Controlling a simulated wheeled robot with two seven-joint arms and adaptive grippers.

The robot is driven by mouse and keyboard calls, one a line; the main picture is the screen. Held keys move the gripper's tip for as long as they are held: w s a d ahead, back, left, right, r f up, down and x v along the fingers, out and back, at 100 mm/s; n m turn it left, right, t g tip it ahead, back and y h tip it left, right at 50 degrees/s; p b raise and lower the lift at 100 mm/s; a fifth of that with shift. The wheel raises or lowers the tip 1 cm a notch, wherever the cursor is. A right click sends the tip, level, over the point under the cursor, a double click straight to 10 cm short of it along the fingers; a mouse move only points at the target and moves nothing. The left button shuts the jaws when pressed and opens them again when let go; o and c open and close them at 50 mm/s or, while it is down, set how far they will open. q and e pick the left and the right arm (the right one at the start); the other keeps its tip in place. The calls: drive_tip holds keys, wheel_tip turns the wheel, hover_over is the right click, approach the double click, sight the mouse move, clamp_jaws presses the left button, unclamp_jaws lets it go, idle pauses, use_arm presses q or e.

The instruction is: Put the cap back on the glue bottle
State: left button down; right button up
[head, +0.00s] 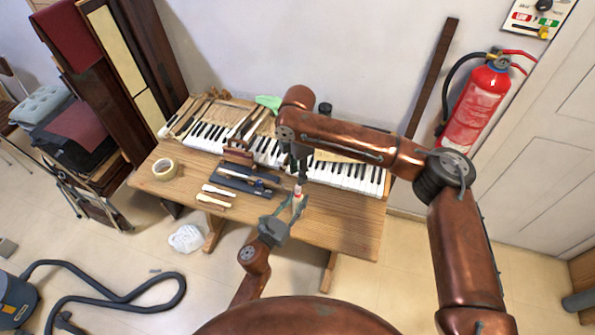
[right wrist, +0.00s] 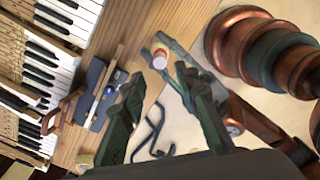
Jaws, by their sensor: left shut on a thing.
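The glue bottle (head: 298,199) is small and pale with a red top (head: 298,189). It stands roughly upright near the table's front edge. My left gripper (head: 291,207) is shut on its body. My right gripper (head: 301,178) points down just above the bottle. In the right wrist view my right gripper (right wrist: 160,76) has its fingers spread apart with nothing between them. Beyond its tips the bottle's round top (right wrist: 160,60) shows as a red and whitish disc. I cannot tell whether this red is the cap or the bare neck. No separate cap is clearly visible.
A wooden table (head: 345,222) bears piano keys (head: 345,175) along its back. A dark tray (head: 232,183) with tools, a tape roll (head: 165,169) and two light-handled tools lie to the left. A fire extinguisher (head: 475,105) hangs at right. The table's front right is clear.

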sight(298, 186)
drive_tip(key=shift+f, duration=3.95)
drive_tip(key=shift+c, duration=0.3)
clamp_jaws()
drive_tip(key=m, duration=0.5)
drive_tip(key=shift+o, duration=0.7)
unclamp_jaws()
drive_tip(key=shift+r, duration=0.1)
drive_tip(key=shift+r, duration=2.2)
